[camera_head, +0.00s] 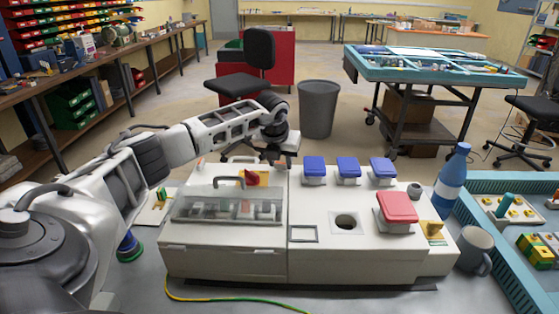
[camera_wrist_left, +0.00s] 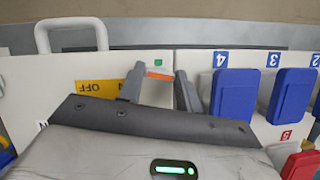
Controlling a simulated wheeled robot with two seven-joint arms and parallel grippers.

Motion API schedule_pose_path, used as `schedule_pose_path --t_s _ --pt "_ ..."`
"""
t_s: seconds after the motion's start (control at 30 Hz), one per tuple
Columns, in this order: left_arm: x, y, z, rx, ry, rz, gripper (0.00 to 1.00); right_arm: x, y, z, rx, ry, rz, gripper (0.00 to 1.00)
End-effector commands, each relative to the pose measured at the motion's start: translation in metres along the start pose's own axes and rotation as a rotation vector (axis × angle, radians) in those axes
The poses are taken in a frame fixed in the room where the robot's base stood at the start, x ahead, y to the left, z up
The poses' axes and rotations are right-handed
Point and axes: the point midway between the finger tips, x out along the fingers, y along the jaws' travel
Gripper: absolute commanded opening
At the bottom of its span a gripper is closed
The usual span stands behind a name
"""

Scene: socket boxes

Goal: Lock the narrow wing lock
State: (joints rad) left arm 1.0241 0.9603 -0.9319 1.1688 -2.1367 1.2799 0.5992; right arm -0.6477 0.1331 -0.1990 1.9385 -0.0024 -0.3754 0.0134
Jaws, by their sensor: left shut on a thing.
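My left gripper (camera_head: 276,160) reaches down over the rear of the white socket box (camera_head: 225,262), near the seam between its two halves. In the left wrist view its two fingers (camera_wrist_left: 170,88) straddle a small spot by this seam, shut on the narrow wing lock, which is mostly hidden by the gripper. A small orange-red strip (camera_wrist_left: 160,76) shows between the fingers, with a green square mark (camera_wrist_left: 158,62) just beyond. How far the lock is turned cannot be told. My right gripper is not in view.
A red rotary switch (camera_head: 251,178) on a yellow OFF plate (camera_wrist_left: 92,82) is close to the gripper. Blue socket covers (camera_head: 347,168) and a red one (camera_head: 397,207) stand to the right. A clear cover with a handle (camera_head: 228,203) is in front. A bottle (camera_head: 450,182) and mug (camera_head: 476,249) stand right.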

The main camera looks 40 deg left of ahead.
Motion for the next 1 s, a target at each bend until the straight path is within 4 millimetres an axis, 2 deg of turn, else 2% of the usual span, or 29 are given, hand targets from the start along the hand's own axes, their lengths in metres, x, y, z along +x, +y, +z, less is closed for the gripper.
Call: schedule_pose_path --t_s 0.4,1.0 --pt "-0.0012 -0.0022 0.0017 -0.197 -0.003 0.077 0.12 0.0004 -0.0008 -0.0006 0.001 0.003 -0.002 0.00" --pt "-0.0013 -0.0014 0.0018 -0.232 -0.003 0.092 0.12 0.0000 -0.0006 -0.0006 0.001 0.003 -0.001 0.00"
